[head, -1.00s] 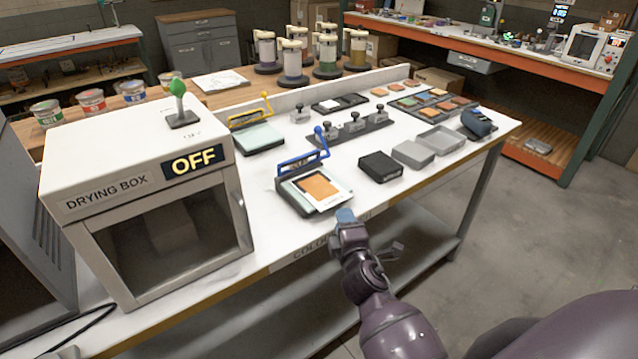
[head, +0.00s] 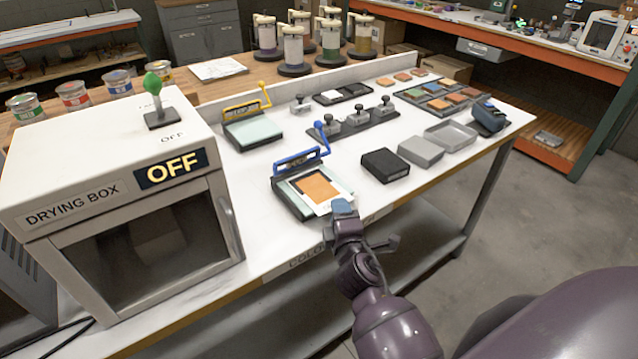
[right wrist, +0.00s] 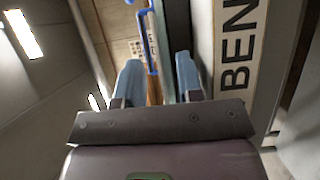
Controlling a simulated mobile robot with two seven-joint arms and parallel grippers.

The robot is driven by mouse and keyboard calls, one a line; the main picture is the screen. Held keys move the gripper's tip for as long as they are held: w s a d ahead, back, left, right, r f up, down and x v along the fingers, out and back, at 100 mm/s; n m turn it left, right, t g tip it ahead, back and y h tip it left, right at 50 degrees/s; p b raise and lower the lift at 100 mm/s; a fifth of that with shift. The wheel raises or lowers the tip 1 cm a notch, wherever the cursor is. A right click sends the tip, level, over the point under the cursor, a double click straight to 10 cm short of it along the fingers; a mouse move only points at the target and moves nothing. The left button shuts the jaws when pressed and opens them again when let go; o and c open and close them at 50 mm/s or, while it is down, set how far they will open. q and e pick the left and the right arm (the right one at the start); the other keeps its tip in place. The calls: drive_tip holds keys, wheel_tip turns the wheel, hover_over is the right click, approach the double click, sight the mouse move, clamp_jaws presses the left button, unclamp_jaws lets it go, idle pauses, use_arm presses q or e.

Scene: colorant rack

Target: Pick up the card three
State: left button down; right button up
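A white card with an orange square (head: 318,189) lies on the blue-handled press (head: 291,200) near the table's front edge. I cannot read a number on it. Its front right corner sticks out past the press. My right gripper (head: 343,207) is at that corner, with blue fingertips; the head view does not show whether it touches. In the right wrist view, the two fingers of the gripper (right wrist: 158,80) stand apart, with a narrow orange strip and the blue handle seen between and beyond them. My left gripper is not in view.
A drying box (head: 120,220) marked OFF stands at the left. A black block (head: 385,165) and grey trays (head: 421,151) are right of the press. A yellow-handled press (head: 250,133) and a row of stamps (head: 358,122) are behind.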

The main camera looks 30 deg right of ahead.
drive_tip(key=shift+w+d+f, duration=0.1)
drive_tip(key=shift+w+d, duration=0.05)
drive_tip(key=shift+w, duration=0.2)
drive_tip(key=shift+s, duration=0.1)
drive_tip(key=shift+c, duration=0.8)
clamp_jaws()
